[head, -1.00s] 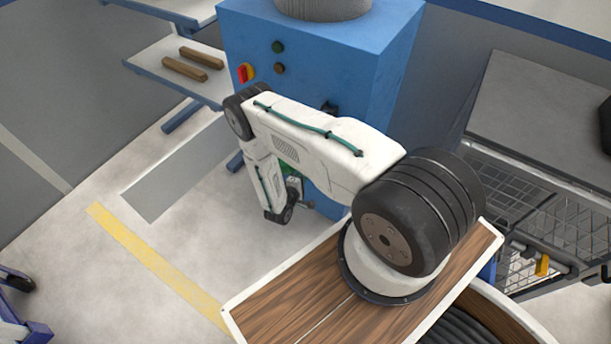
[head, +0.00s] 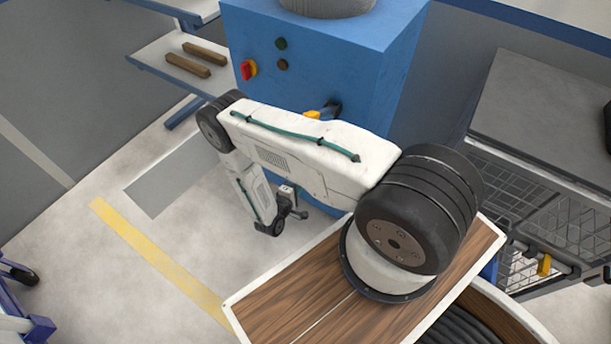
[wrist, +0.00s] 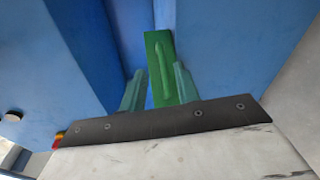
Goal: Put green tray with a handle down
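The green tray (wrist: 160,60) shows in the wrist view as a narrow green piece with a raised handle along its middle. It lies straight ahead of my gripper (wrist: 158,75), between and beyond the two teal fingers. The fingers stand apart, with a blue gap between the left finger and the tray, so my gripper looks open. In the head view my gripper (head: 298,213) is low beside the front of the blue machine (head: 370,90). The tray cannot be made out there. What it rests on is not clear.
Blue machine walls stand close on both sides in the wrist view. A shelf (head: 160,68) with two brown bars (head: 190,66) is at upper left. A wire cart (head: 545,200) stands at right.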

